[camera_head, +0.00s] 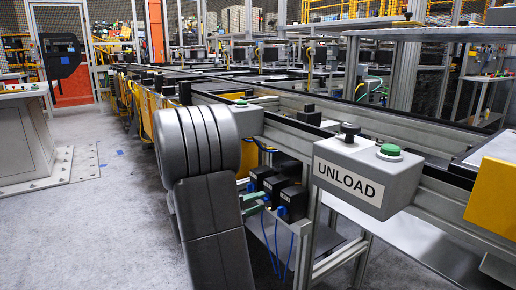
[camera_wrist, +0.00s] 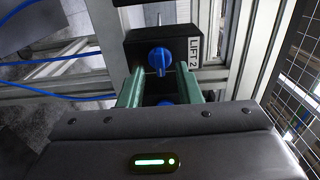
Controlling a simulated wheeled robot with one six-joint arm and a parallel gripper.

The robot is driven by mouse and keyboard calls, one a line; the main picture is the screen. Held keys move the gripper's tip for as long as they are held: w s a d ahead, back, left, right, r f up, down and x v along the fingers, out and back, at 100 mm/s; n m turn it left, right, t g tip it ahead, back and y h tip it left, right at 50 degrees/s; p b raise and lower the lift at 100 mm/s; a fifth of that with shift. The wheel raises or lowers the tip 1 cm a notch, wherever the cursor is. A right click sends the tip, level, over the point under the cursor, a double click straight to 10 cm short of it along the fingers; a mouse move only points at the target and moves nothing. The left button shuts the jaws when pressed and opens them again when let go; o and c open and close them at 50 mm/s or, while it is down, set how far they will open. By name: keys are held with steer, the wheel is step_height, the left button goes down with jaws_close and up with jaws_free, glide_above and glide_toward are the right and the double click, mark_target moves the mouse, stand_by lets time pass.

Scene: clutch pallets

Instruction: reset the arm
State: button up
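My gripper (camera_wrist: 161,72) shows two green fingers spread apart in the wrist view, with nothing held between them. Just past the fingertips is a black box (camera_wrist: 188,42) labelled LIFT 2 with a blue knob (camera_wrist: 159,57). Part of another blue knob (camera_wrist: 165,102) shows low between the fingers. In the head view my grey arm reaches down in front of the conveyor frame, and the green gripper fingers (camera_head: 254,204) show beside black boxes with blue knobs (camera_head: 281,212). Whether the fingers touch a box cannot be told.
An UNLOAD box (camera_head: 340,182) with a green button (camera_head: 390,150) sits on the conveyor rail (camera_head: 440,196), right of my arm. Blue cables (camera_wrist: 55,92) hang near the black boxes. The grey floor (camera_head: 120,220) on the left is clear, with a pale bench (camera_head: 22,140) beyond.

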steer(key=shift+w+d, duration=0.15)
steer(key=shift+d, duration=0.15)
steer(key=shift+a, duration=0.1)
